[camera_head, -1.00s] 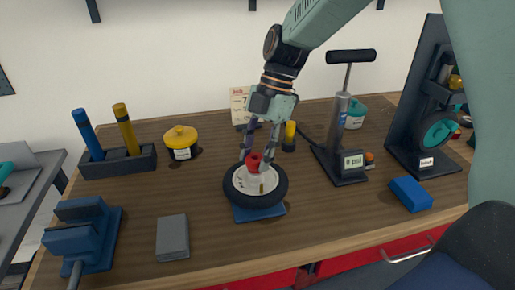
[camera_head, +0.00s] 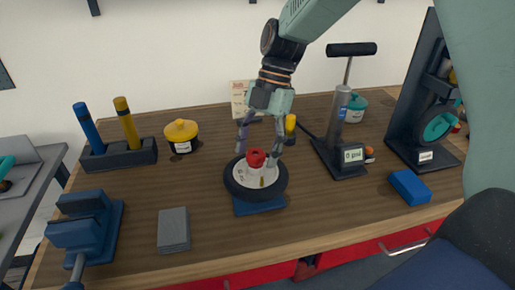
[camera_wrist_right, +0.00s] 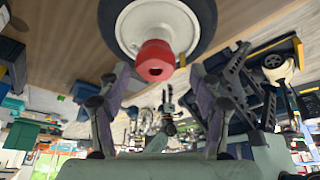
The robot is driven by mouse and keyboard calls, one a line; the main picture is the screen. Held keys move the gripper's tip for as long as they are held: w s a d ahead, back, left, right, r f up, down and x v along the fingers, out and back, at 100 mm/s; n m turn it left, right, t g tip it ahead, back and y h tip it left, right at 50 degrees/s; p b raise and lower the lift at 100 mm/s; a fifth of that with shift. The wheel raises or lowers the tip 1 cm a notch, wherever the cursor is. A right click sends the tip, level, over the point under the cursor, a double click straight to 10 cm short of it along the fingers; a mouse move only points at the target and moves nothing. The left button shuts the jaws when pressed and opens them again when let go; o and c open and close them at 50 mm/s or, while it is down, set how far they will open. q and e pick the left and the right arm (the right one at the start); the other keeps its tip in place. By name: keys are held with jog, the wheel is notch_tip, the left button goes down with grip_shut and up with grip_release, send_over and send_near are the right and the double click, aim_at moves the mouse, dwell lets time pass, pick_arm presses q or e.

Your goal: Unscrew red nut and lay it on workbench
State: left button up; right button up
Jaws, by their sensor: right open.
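The red nut (camera_head: 257,157) sits on the white hub of a small black-tyred wheel (camera_head: 240,190), which lies flat on a blue pad (camera_head: 258,206) on the wooden workbench (camera_head: 330,215). My right gripper (camera_head: 259,152) points down just above the wheel, its two fingers spread. In the right wrist view the red nut (camera_wrist_right: 155,61) shows beyond the open fingers (camera_wrist_right: 160,90), with nothing between the fingertips. Whether a finger touches the nut cannot be told. My left gripper is not in view.
A blue vise (camera_head: 85,235) and a grey block (camera_head: 173,230) are at the left front. A yellow pot (camera_head: 181,132) and a holder with two handles (camera_head: 120,155) stand behind. A pump with gauge (camera_head: 345,150) and a blue block (camera_head: 409,187) are right. Bench is bare at front centre.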

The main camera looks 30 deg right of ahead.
jog(key=v, duration=1.2)
jog(key=m+t+h, duration=0.1)
jog(key=m+t, duration=0.1)
jog(key=m, duration=0.5)
jog(key=m+t+h, duration=0.1)
jog(key=m+t, duration=0.1)
jog(key=m, duration=0.5)
jog(key=m+t+h, duration=0.1)
jog(key=m+t, duration=0.1)
jog(key=m, duration=0.5)
jog(key=shift+m+t, duration=0.3)
jog(key=shift+m, duration=0.1)
